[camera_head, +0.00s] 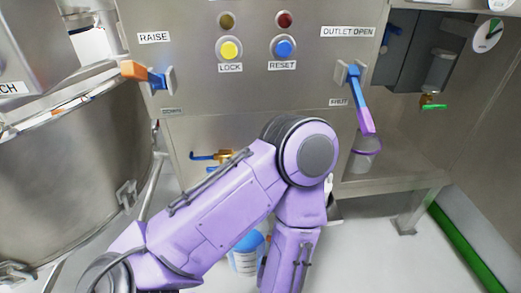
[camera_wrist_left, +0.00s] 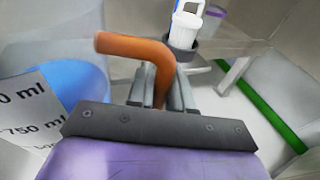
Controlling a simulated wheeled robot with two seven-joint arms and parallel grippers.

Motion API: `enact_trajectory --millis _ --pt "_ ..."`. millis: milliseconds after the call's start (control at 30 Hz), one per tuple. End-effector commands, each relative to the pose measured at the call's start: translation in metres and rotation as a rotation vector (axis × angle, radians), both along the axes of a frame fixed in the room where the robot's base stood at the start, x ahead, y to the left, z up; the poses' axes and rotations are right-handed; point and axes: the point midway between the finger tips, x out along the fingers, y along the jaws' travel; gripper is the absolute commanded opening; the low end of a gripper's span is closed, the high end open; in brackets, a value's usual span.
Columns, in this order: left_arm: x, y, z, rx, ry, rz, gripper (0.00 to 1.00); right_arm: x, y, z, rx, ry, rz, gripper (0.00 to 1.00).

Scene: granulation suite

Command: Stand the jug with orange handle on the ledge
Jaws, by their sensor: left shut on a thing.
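The jug (camera_head: 246,258) shows in the head view low beside my forearm, partly hidden by it, with blue at its top and a marked pale side. In the left wrist view, its orange handle (camera_wrist_left: 133,46) is between the fingers of my left gripper (camera_wrist_left: 160,92), which is shut on it. The jug's marked wall and blue top (camera_wrist_left: 75,85) are left of the gripper there. My left gripper is out of sight in the head view. A steel ledge (camera_head: 400,180) projects below the panel at the right. My right gripper is in neither view.
A clear cup with a purple rim (camera_head: 365,155) is at the ledge's left part. A blue and purple lever (camera_head: 360,100) hangs above it. A large steel vessel (camera_head: 70,180) stands at the left. A green floor strip (camera_head: 465,245) runs at the right.

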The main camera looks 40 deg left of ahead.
Motion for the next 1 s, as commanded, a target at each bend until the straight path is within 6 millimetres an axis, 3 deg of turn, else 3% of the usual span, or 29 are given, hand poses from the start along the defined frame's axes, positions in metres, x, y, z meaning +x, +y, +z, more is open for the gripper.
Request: enact_trajectory --millis 100,400,833,1000 --pt "0.023 0.017 -0.001 -0.002 -0.006 0.017 0.0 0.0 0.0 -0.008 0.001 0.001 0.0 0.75" --pt "0.096 0.056 0.003 -0.001 -0.004 0.015 0.0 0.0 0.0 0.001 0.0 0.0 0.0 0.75" --pt "0.151 0.083 0.002 0.0 -0.004 0.009 0.0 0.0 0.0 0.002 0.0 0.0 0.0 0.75" --pt "0.154 0.083 -0.005 0.001 -0.002 0.004 0.0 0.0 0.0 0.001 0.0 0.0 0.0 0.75"
